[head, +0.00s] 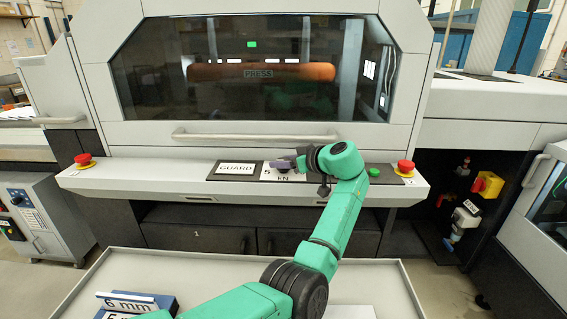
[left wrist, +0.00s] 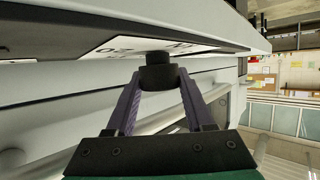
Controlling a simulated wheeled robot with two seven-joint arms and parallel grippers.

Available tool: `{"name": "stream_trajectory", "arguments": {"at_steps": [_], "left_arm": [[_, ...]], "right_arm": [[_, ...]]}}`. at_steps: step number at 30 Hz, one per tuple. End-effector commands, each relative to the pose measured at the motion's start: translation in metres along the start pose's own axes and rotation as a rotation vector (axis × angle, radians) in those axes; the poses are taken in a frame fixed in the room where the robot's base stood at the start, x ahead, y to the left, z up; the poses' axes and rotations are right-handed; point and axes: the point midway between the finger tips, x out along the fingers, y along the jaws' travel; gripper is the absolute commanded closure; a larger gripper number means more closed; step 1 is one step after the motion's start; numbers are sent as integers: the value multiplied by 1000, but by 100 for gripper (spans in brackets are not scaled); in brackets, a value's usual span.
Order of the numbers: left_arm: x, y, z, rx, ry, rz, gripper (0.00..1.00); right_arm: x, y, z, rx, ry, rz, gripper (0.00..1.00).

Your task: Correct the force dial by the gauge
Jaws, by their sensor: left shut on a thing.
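The force dial is a black knob (left wrist: 158,72) under a white scale plate with printed numbers in the left wrist view. In the head view its white plate (head: 268,175), marked "5" and "kN", lies on the machine's front ledge, and my gripper and wrist cover most of the dial. My left gripper (head: 284,165) is shut on the knob; in the left wrist view its two purple fingers (left wrist: 158,88) close on the knob from both sides. The dial's exact setting cannot be read. I cannot make out a gauge reading. My right gripper is not in view.
A "GUARD" label (head: 236,168) sits left of the dial, and a green button (head: 374,172) right of it. Red stop buttons (head: 84,160) stand at both ledge ends. A guard handle (head: 255,136) runs above. A tray (head: 205,262) with "6 mm" blocks (head: 128,303) lies in front.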

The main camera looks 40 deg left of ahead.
Motion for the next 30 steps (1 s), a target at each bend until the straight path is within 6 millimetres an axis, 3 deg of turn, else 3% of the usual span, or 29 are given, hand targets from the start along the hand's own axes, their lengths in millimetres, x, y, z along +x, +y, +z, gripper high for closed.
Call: {"name": "stream_trajectory", "arguments": {"at_steps": [2,3,5,17,20,30], "left_arm": [[0,0,0,-1,0,-1,100],[0,0,0,-1,0,0,35],[0,0,0,-1,0,0,17],[-8,1,1,0,0,2,17],[-28,1,3,-3,0,4,17],[-124,1,2,-1,0,4,17]], "right_arm": [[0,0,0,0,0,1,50],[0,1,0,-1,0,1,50],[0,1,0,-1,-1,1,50],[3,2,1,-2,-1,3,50],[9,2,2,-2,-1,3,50],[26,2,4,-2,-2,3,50]]}}
